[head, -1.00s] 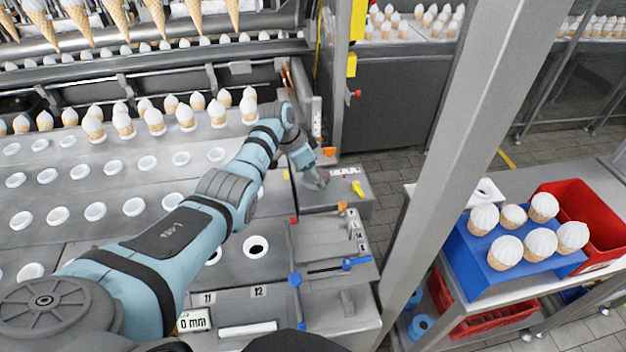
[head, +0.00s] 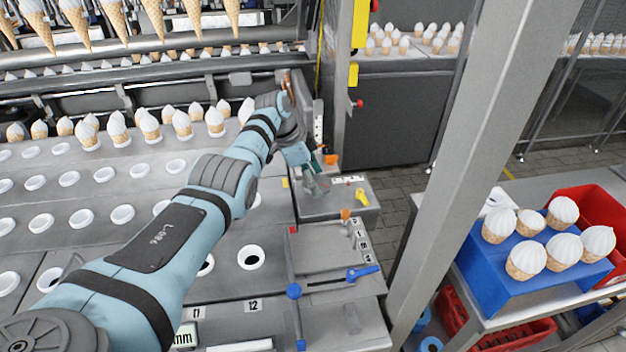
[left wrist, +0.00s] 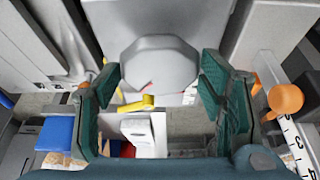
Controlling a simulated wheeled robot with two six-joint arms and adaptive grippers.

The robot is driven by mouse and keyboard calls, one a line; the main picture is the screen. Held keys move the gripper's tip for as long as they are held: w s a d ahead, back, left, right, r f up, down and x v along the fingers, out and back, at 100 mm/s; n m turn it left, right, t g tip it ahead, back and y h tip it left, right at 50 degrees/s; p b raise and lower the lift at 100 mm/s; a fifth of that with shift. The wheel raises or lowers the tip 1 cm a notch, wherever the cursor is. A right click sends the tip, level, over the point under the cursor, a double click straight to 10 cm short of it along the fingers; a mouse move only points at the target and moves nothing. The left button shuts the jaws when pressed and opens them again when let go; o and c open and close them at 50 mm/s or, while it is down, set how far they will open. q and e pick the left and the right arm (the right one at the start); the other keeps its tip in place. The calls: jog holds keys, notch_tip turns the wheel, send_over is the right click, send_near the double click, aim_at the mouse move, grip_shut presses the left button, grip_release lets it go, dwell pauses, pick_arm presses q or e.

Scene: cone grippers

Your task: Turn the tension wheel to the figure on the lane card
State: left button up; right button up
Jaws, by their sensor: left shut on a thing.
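My left gripper (head: 316,184) is at the top of a small grey box (head: 345,208) in the head view, right of the conveyor. In the left wrist view my left gripper (left wrist: 158,85) has its green-padded fingers on either side of a rounded grey wheel (left wrist: 160,62), shut on it. Small red marks show near the wheel's lower edge. In the head view the wheel is mostly hidden by the fingers. A white label (head: 350,179) with red marks is on the box; I cannot read it. I cannot make out a lane card. My right gripper is not in view.
A yellow lever (head: 362,197) sits close beside the gripper. An orange knob (head: 346,214) stands by a numbered scale. A blue handle (head: 362,272) is nearer. A grey post (head: 480,150) rises on the right, before a blue cone tray (head: 500,275).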

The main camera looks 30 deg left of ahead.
pick_arm(q)
jog(key=o, duration=1.2)
jog(key=shift+w+d, duration=0.1)
jog(key=shift+d, duration=0.05)
jog(key=shift+c, duration=0.2)
jog(key=v, duration=1.2)
